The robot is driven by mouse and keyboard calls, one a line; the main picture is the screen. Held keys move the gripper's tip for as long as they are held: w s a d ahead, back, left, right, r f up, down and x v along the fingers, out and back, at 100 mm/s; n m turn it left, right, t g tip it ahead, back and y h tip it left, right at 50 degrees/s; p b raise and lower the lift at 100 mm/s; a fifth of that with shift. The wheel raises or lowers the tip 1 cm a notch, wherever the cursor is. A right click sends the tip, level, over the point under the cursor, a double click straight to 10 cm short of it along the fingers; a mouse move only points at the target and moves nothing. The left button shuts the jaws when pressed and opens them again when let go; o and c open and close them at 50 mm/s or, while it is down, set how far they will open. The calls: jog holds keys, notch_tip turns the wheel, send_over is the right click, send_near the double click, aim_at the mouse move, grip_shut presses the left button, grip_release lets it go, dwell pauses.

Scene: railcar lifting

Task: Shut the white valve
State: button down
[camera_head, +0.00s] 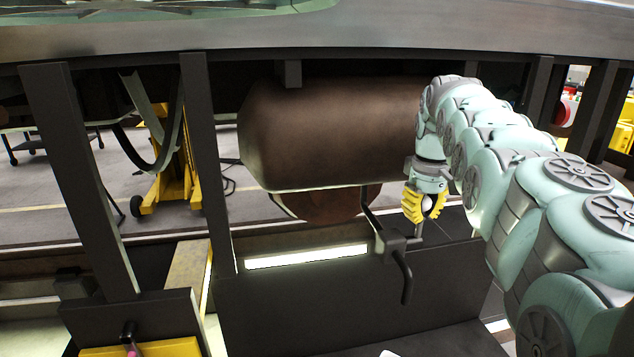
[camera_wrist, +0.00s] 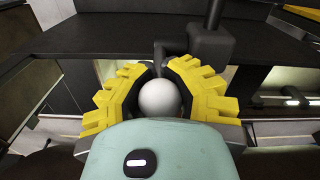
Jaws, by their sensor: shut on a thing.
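My gripper (camera_head: 424,205) is at the right of the brown tank, its yellow fingers pointing down. In the wrist view the fingers of my gripper (camera_wrist: 160,85) are closed around a white round knob, the white valve (camera_wrist: 160,97). The white valve also shows as a small pale patch between the fingers in the head view (camera_head: 427,204). A thin stem shows just below the fingers. The valve's lower parts are mostly hidden by my gripper, and I cannot tell its turning position.
The brown tank (camera_head: 330,130) hangs under the railcar. A dark pipe with a bent handle (camera_head: 402,275) is close to the left of my gripper. A dark panel (camera_head: 350,308) stands below. Dark posts (camera_head: 205,150) are at the left, with a yellow jack (camera_head: 170,180) behind.

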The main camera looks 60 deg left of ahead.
jog(key=shift+a, duration=0.2)
jog(key=c, duration=1)
grip_release()
jog(key=shift+d+f+b, duration=0.15)
jog(key=shift+b, duration=0.25)
jog(key=shift+d+b, duration=0.1)
jog(key=shift+b, duration=0.25)
